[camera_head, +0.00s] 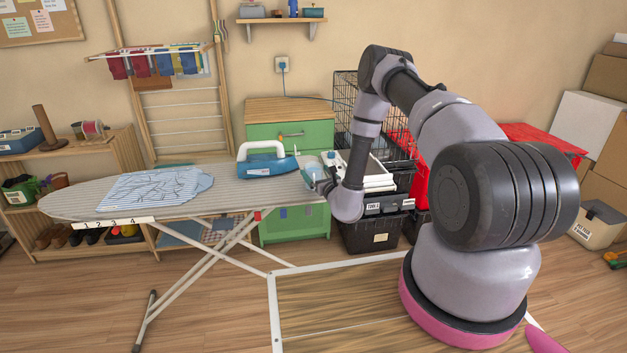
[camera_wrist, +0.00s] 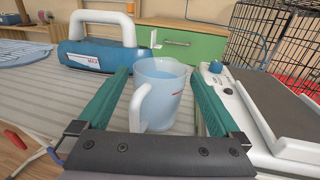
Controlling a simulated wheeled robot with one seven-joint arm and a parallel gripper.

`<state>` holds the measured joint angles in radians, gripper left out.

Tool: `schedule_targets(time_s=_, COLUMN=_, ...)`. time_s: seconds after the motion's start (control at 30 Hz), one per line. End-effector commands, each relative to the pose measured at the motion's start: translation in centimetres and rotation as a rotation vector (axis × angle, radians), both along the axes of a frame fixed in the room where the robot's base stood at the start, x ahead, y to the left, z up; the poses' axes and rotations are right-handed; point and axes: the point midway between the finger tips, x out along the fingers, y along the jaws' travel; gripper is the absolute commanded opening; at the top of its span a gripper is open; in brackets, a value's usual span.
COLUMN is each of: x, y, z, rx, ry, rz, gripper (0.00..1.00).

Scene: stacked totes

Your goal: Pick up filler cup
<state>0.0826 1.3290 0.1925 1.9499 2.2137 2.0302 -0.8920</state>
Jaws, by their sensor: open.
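The filler cup (camera_wrist: 165,90) is a translucent pale-blue measuring cup with a handle and red marks on its side. It stands upright at the right end of the ironing board, and its top shows in the head view (camera_head: 314,170). My gripper (camera_wrist: 160,80) is open, with one green finger on each side of the cup. The left finger is near the handle side, and the right finger has a gap to the cup wall. I cannot tell whether either finger touches it. In the head view my gripper is partly hidden by my own arm.
A blue and white iron (camera_head: 268,164) stands just left of the cup on the ironing board (camera_head: 75,205). A striped shirt (camera_head: 155,187) lies farther left. A white device (camera_wrist: 265,110) is close on the right. A wire crate (camera_wrist: 262,35) and a green cabinet (camera_wrist: 185,45) stand behind.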

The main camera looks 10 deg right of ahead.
Motion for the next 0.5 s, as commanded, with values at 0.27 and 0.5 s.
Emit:
schedule_targets(time_s=0.27, x=2.2, y=0.5, z=0.0, rx=0.0, ry=0.0, rz=0.001, gripper=1.0)
schedule_targets(time_s=0.5, x=2.1, y=0.5, z=0.0, rx=0.0, ry=0.0, rz=0.001, gripper=0.69)
